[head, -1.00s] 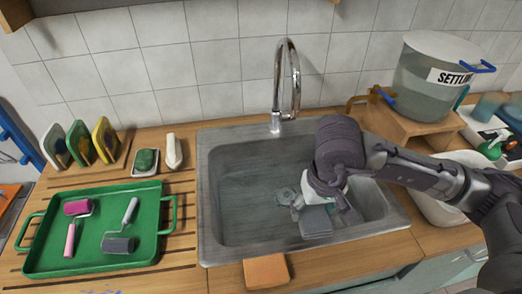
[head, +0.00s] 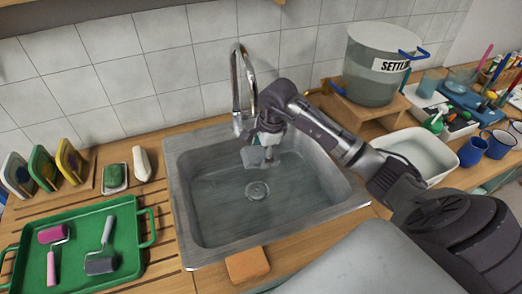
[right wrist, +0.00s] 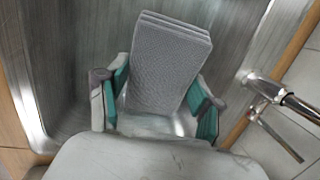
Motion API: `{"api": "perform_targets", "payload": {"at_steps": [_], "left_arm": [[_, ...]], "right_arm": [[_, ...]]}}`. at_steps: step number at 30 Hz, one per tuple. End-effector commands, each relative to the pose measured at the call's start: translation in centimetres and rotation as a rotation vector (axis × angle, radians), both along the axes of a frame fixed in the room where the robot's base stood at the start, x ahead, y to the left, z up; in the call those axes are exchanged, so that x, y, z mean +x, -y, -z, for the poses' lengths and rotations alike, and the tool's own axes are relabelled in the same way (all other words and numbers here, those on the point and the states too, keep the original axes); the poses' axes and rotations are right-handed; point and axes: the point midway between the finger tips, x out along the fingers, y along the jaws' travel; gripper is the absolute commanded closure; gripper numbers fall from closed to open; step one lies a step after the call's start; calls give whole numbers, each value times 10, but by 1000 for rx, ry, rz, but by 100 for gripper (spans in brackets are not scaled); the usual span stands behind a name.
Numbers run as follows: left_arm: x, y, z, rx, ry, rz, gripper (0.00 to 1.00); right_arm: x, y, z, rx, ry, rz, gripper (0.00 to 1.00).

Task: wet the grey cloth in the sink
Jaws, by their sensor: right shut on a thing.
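The grey cloth (head: 252,157) is a folded, textured pad, and it shows large in the right wrist view (right wrist: 168,62). My right gripper (head: 266,152) is shut on the cloth, with its green-lined fingers on either side in the right wrist view (right wrist: 158,100). It holds the cloth above the basin of the grey metal sink (head: 182,212), at the back, close to the tap (head: 236,85). The tap's spout end is partly hidden by the gripper. I cannot tell whether water runs or whether the cloth is wet. My left gripper is not in view.
A green tray (head: 135,268) with two rollers lies left of the sink. An orange sponge (head: 248,265) lies at the front rim. A bucket (head: 372,75) on a wooden stand and a white tub (head: 425,148) are at the right. The basin around its drain (head: 257,190) is clear.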

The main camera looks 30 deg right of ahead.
Motion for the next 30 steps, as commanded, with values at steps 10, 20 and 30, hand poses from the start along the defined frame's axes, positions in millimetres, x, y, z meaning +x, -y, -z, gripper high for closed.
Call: {"api": "perform_targets", "payload": {"at_steps": [10,20,30], "left_arm": [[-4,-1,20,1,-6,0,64],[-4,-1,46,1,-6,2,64],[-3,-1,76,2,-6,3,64]], "right_arm": [[0,-1,32,1,-1,-3,62],[0,0,66,-2,0,-5,62],[0,0,100,-2,0,-4,62]]}}
